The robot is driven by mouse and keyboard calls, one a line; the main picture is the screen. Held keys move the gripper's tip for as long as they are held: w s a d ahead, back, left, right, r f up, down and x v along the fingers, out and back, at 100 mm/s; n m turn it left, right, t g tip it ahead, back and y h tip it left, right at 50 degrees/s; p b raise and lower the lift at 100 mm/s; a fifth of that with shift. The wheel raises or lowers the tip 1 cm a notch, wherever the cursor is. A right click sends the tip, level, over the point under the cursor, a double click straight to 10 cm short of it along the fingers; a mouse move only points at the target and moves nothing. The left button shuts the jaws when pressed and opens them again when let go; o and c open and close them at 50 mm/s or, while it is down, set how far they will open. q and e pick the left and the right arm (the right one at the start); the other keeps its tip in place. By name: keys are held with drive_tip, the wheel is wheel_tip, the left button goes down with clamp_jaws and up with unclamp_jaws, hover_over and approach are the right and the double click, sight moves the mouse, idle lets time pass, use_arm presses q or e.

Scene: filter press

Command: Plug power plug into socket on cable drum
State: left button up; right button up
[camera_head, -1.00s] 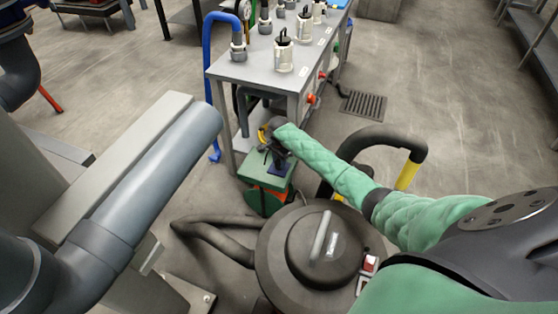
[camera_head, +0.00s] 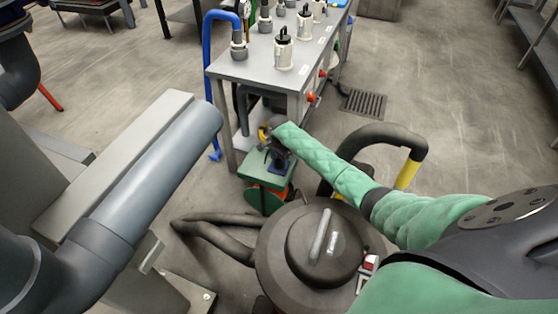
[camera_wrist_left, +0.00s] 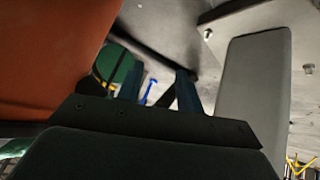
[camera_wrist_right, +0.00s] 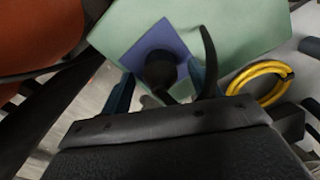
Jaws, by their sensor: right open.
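The cable drum has a pale green box top (camera_head: 258,168) with an orange side and stands on the floor by the bench. In the right wrist view the green top (camera_wrist_right: 240,35) carries a blue square socket (camera_wrist_right: 184,44). A dark round plug (camera_wrist_right: 160,68) sits at the blue square, with a dark cable curving beside it; I cannot tell how deep it sits. My right gripper (camera_wrist_right: 160,85) is open, its blue fingers apart on either side of the plug. It also shows small over the drum in the head view (camera_head: 278,150). My left gripper (camera_wrist_left: 158,88) is open and empty in its wrist view.
A grey bench (camera_head: 255,65) with several fittings stands behind the drum. A round dark vacuum (camera_head: 315,255) and its hose (camera_head: 385,135) are close in front. A grey pipe (camera_head: 150,180) stands left. A yellow ring (camera_wrist_right: 262,82) shows beside the right gripper. Open floor lies right.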

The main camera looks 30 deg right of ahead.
drive_tip(key=shift+r, duration=3.6)
